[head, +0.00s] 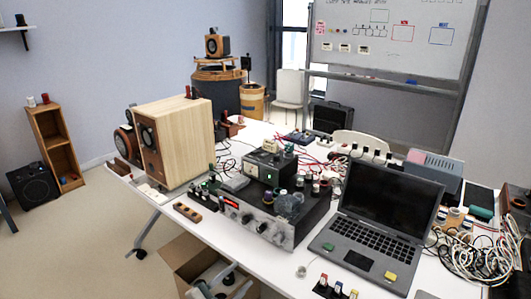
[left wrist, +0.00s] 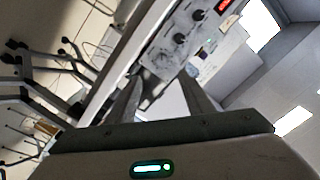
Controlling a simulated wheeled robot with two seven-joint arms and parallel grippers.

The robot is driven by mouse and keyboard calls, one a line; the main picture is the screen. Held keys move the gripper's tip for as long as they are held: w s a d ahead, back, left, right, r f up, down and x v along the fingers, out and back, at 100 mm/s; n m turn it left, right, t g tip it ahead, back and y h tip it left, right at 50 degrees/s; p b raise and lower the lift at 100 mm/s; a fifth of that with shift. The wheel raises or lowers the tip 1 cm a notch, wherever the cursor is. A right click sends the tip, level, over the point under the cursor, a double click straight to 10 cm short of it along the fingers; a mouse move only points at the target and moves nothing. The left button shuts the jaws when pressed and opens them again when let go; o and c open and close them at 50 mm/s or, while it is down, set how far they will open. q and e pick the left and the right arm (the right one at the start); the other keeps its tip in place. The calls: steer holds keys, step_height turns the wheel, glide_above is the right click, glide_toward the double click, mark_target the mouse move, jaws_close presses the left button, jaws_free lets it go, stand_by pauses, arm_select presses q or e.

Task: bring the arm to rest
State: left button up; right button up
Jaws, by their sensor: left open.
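My left gripper (head: 236,277) is low at the bottom of the head view, in front of the white table's near edge and over an open cardboard box. In the left wrist view its two fingers (left wrist: 158,82) stand apart, and I see nothing held between them. The black amplifier (head: 262,215) with knobs and a red display stands on the table beyond the gripper; its front panel also shows in the left wrist view (left wrist: 188,28). My right gripper is in neither view.
The white table (head: 160,212) holds a wooden speaker (head: 175,138), an open laptop (head: 378,220) and tangled cables (head: 475,250). The cardboard box (head: 180,262) is below the table's edge. Open floor lies to the left.

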arm_select(q)
steer(key=s+a+f+n+g+y, duration=0.1)
steer(key=s+a+f+n+y, duration=0.3)
steer(key=f, duration=0.6)
steer(key=s+a+f+n+g, duration=0.1)
steer(key=s+f, duration=0.5)
steer(key=f, duration=0.4)
steer(key=s+a+f+n+g+y, duration=0.1)
steer(key=s+a+f+n+y, duration=0.3)
steer(key=f, duration=0.6)
steer(key=s+f+n+g, duration=0.1)
steer(key=s+f+g, duration=0.1)
steer(key=s+f, duration=0.4)
steer(key=s+f+n+g, duration=0.1)
steer(key=s+f, duration=0.5)
steer(key=s, duration=0.8)
steer(key=s+f+n+g, duration=0.2)
steer(key=s+f, duration=0.4)
steer(key=s, duration=0.4)
steer(key=shift+s+g+y, duration=0.4)
steer(key=shift+g, duration=0.3)
steer(key=shift+a, duration=0.2)
